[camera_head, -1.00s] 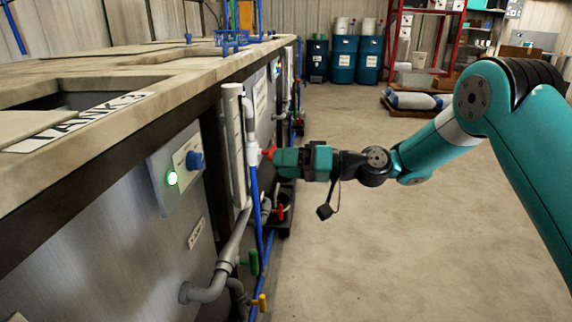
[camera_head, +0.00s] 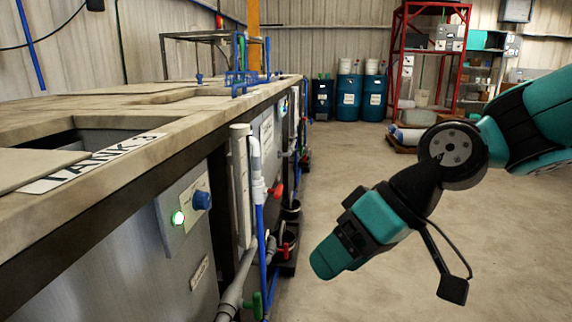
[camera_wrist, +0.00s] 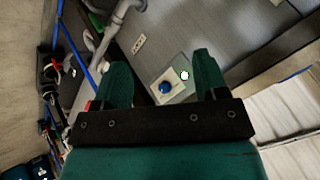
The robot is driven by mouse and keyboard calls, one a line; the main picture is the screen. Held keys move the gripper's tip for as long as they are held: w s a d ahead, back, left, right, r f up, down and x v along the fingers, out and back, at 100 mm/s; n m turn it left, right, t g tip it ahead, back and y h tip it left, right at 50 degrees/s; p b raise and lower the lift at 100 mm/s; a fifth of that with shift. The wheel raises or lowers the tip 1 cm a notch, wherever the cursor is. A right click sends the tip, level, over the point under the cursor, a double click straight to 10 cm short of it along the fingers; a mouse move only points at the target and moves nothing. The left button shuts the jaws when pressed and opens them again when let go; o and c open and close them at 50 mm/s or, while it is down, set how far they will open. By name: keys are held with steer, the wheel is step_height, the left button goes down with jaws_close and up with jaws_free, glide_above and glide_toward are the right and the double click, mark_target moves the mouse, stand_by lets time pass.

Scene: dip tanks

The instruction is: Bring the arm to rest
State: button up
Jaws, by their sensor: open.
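My gripper (camera_head: 328,258) hangs at the right of the tank row in the head view, pointing down and to the left. Its tips are apart from the tank front and pipes. In the wrist view my gripper (camera_wrist: 160,82) shows two green fingers spread apart with nothing between them. Beyond the fingers is the tank's control panel with a blue knob (camera_wrist: 165,87) and a lit white-green button (camera_wrist: 185,75). The arm is bent, with the forearm coming in from the right edge.
The tank row (camera_head: 75,235) fills the left, with a grey pipe (camera_head: 241,185), a red valve handle (camera_head: 277,191) and a green valve handle (camera_head: 257,305) on its front. Blue drums (camera_head: 348,98) and a red rack (camera_head: 398,60) stand at the back. The floor on the right is clear.

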steer(key=s+d+f+m+h, duration=0.15)
steer(key=s+d+h, duration=0.25)
steer(key=s+d, duration=0.55)
step_height(320, 180, up, 17)
steer(key=s+a+p, duration=0.1)
steer(key=p, duration=1.6)
steer(key=shift+s+a+f, duration=0.2)
steer(key=shift+s+a, duration=0.05)
steer(key=shift+a, duration=0.1)
